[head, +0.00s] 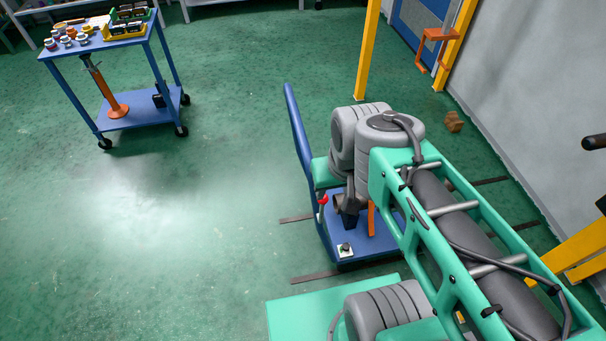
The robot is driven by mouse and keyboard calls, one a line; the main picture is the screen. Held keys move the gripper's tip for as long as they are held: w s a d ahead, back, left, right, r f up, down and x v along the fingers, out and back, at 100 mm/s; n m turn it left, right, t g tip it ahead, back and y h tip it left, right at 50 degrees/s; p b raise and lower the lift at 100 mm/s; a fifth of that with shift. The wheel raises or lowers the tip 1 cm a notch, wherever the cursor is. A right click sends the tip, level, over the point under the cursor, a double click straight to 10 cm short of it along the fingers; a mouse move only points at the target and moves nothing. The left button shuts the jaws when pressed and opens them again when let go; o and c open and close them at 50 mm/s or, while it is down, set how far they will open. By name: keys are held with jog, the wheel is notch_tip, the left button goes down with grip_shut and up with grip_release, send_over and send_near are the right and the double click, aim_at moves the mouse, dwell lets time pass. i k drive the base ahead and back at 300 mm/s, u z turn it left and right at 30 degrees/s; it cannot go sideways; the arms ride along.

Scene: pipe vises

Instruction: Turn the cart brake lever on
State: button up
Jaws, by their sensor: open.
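A blue cart (379,245) stands right of centre, with a tall blue push handle (298,128) at its left end. A small lever with a red knob (323,199) stands at the cart's left edge; it looks like the brake lever, and its lower part is hard to make out. My gripper (347,217) points down over the cart deck, just right of the red knob. It appears small and dark, partly hidden by my arm. It is open, and I see nothing between its fingers. I cannot tell whether it touches the lever.
A white plate with a black knob (345,250) is on the cart's near corner. A blue table (100,42) with jars and bins stands at upper left. A yellow post (367,50) and grey wall (540,90) bound the right. The green floor (190,200) at left is clear.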

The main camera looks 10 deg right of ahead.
aim_at(322, 210)
jog(key=z, duration=0.5)
jog(key=k, duration=1.2)
jog(key=u, duration=0.85)
jog(key=i, duration=1.05)
jog(key=u, duration=1.15)
